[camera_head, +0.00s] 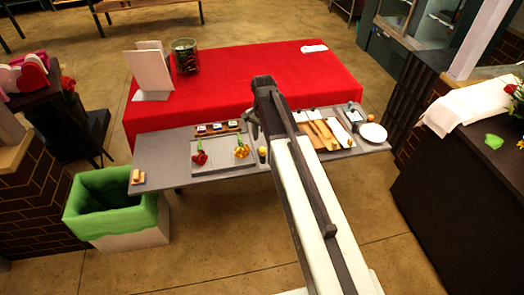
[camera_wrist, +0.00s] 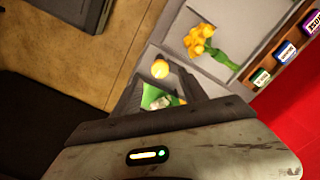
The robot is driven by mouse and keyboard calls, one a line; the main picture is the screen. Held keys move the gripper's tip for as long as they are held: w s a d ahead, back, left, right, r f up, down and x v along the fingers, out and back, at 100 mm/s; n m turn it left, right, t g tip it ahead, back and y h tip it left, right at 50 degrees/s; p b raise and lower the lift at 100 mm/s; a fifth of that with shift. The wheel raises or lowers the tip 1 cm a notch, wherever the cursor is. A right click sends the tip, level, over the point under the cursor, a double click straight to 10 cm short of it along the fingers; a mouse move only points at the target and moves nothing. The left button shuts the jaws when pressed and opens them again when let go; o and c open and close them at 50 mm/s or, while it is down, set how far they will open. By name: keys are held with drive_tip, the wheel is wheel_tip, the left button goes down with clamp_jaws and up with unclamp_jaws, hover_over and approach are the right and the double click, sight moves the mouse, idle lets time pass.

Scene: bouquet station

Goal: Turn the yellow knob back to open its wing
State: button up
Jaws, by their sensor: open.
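The yellow knob (camera_wrist: 160,69) is a small round ball in the wrist view, just past and between my fingertips. In the head view the knob (camera_head: 262,151) stands at the front of the grey table, right of the tray with flowers. My gripper (camera_wrist: 162,84) is open, with one finger on each side of the knob's line; I cannot tell whether either finger touches it. A green and white piece (camera_wrist: 158,98) shows between the fingers, partly hidden; I cannot tell whether it is the wing. In the head view my arm hides most of the gripper.
A tray (camera_head: 196,166) holds a red flower (camera_head: 199,157) and a yellow flower (camera_head: 241,151). Small labelled blocks (camera_wrist: 286,52) stand behind it. Wooden boards (camera_head: 318,136) and a white plate (camera_head: 373,132) lie right of my arm. A green-lined bin (camera_head: 100,215) stands at left.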

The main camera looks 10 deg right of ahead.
sight(263, 149)
wheel_tip(263, 149, down, 5)
drive_tip(key=b, duration=0.3)
drive_tip(key=shift+f+b, duration=0.1)
drive_tip(key=shift+b, duration=0.3)
clamp_jaws()
